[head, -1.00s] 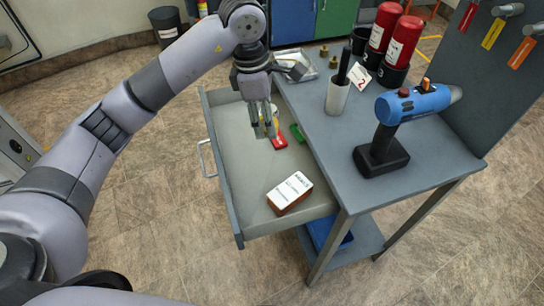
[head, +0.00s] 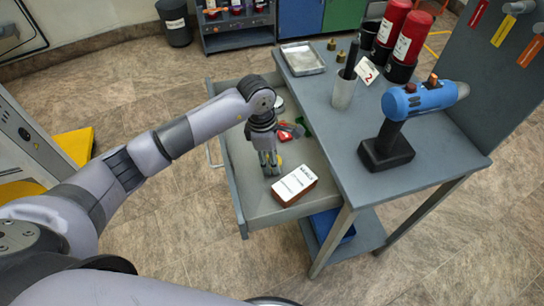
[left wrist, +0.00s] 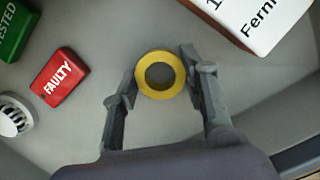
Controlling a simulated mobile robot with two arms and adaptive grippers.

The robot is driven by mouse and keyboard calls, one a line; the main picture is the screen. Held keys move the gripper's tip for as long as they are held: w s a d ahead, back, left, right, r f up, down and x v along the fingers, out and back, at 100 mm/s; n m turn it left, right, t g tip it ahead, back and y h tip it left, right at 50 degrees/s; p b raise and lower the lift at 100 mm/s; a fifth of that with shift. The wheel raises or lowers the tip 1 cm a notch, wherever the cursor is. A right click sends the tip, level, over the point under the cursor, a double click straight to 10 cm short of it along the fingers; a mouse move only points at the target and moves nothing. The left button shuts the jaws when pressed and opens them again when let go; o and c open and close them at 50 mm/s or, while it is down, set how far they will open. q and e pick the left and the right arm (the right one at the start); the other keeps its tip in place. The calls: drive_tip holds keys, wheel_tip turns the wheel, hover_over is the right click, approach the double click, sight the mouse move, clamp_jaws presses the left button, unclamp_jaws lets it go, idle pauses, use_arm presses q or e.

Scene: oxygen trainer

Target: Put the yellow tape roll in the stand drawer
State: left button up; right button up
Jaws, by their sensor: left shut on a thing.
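The yellow tape roll (left wrist: 160,57) is a ring between the two fingers of my left gripper in the left wrist view. The left gripper (left wrist: 159,80) is shut on it, with a finger at each side. In the head view my left gripper (head: 269,170) points down inside the open stand drawer (head: 240,185), and a little yellow of the roll shows at its fingertips. Whether the roll touches the drawer floor is hard to tell. My right gripper is not in view.
In the drawer lie a brown and white box (head: 294,186) right beside the gripper, a red "FAULTY" block (left wrist: 60,78), a green block (left wrist: 17,32) and a round grey piece (left wrist: 16,114). A blue drill (head: 403,120) stands on the stand top.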

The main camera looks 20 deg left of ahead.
use_arm(q)
drive_tip(key=shift+f, duration=0.1)
drive_tip(key=shift+f, duration=0.15)
drive_tip(key=o, duration=1.1)
drive_tip(key=shift+c, duration=0.2)
drive_tip(key=shift+r, duration=0.2)
wheel_tip(320, 180, up, 12)
drive_tip(key=a, duration=0.1)
drive_tip(key=shift+s+a+b, duration=0.15)
drive_tip(key=shift+a+b, duration=0.2)
drive_tip(key=shift+a, duration=0.05)
